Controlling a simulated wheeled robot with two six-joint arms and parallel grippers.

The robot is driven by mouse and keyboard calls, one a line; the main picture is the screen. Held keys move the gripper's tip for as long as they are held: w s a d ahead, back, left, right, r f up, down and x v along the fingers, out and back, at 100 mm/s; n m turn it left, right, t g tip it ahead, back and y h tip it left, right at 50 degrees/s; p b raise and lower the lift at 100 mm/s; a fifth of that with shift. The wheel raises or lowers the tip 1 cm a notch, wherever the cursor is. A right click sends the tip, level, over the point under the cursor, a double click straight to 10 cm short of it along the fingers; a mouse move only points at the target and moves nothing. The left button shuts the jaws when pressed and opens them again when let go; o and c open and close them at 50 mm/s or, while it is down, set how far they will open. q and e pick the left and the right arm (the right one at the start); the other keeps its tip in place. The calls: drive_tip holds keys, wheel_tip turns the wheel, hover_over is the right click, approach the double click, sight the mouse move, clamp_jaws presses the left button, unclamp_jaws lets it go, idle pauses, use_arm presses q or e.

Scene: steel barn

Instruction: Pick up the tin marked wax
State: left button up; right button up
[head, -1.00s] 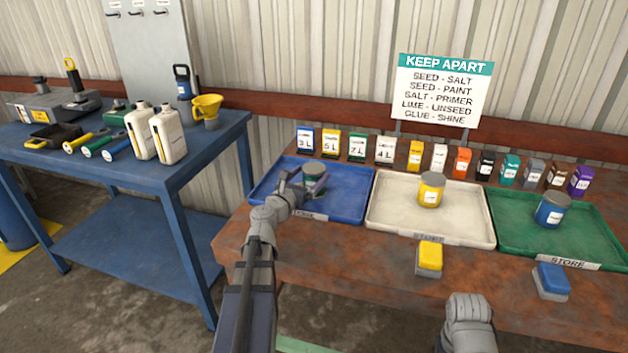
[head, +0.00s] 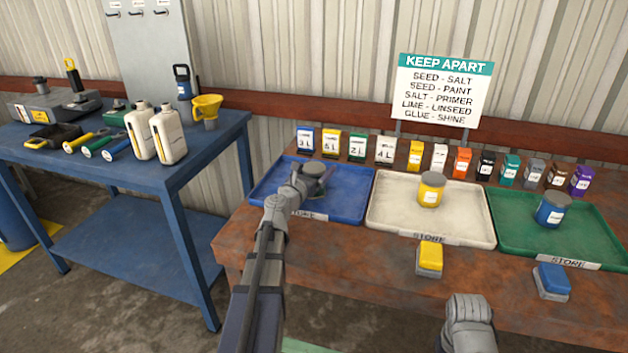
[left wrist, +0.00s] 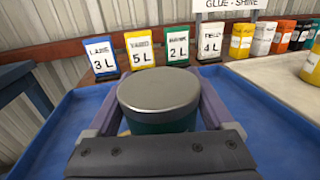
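A dark green tin with a grey lid (left wrist: 158,95) stands upright in the blue tray (head: 345,207); it also shows in the head view, partly behind my left gripper (head: 312,178). The left fingers lie on both sides of this tin in the left wrist view, close to its wall. I cannot tell whether they press on it. Its label is hidden. A yellow tin (head: 431,188) stands in the white tray (head: 390,218) and a blue tin (head: 551,211) in the green tray (head: 510,233); their label words are too small to read. My right gripper's fingers do not show.
A row of small labelled boxes (head: 415,155) lines the back of the rusty table, below a KEEP APART sign (head: 440,95). Yellow (head: 429,259) and blue (head: 551,281) blocks sit at the front. A blue bench (head: 190,150) with bottles and tools stands left.

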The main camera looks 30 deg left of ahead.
use_arm(q)
drive_tip(key=c, duration=0.9)
drive_tip(key=shift+r, duration=0.15)
wheel_tip(320, 180, up, 10)
drive_tip(key=p, duration=1)
